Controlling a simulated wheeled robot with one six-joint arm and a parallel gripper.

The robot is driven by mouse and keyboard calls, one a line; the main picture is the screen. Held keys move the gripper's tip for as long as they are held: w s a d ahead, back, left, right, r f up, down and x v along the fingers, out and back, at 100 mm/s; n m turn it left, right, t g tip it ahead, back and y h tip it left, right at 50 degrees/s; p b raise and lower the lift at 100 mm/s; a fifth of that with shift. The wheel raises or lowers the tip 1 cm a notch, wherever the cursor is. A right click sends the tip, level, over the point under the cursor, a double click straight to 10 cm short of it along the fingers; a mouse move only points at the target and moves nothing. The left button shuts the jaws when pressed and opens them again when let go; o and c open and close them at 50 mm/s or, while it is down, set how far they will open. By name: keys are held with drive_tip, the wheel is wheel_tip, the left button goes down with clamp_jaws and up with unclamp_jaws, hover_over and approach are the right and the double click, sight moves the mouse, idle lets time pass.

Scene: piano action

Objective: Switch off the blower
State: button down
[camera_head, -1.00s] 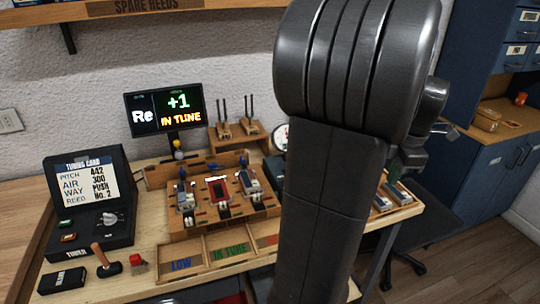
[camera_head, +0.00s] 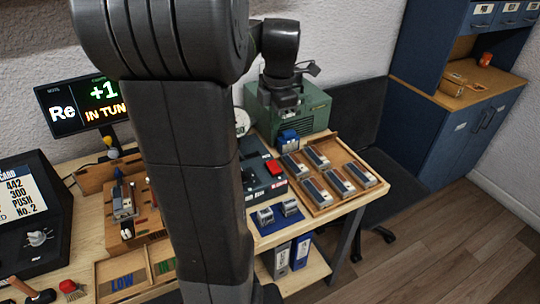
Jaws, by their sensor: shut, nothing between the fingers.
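A green box-shaped machine (camera_head: 318,112), which looks like the blower, stands at the back right of the bench against the wall. In front of it lies a dark control panel (camera_head: 262,185) with a red switch (camera_head: 273,167); its small lettering is too small to read. I cannot tell the switch's position. My gripper (camera_head: 287,112) is shut and empty, pointing down in front of the green machine, beyond the red switch and apart from it. My arm hides the panel's left part.
A wooden tray (camera_head: 318,208) with several grey-blue reed blocks lies right of the panel. A blue block (camera_head: 288,138) sits behind it. Two small blocks lie on a blue mat (camera_head: 262,227). A display (camera_head: 88,107) stands at left. A dark chair (camera_head: 405,165) stands right of the bench.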

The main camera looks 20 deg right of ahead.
sight(272, 164)
drive_tip(key=f, duration=0.4)
drive_tip(key=w+f, duration=0.1)
drive_tip(key=f, duration=0.8)
drive_tip(key=shift+w+a+f+p, duration=0.1)
drive_tip(key=shift+w+f+p, duration=0.2)
drive_tip(key=shift+p, duration=0.05)
drive_tip(key=shift+f, duration=0.15)
drive_tip(key=shift+f, duration=0.15)
drive_tip(key=shift+w+f+b, duration=0.1)
drive_tip(key=shift+f+b, duration=0.05)
drive_tip(key=shift+b, duration=0.15)
drive_tip(key=shift+s, duration=0.25)
drive_tip(key=shift+s+r, duration=0.25)
drive_tip(key=shift+s, duration=0.3)
drive_tip(key=shift+r, duration=0.1)
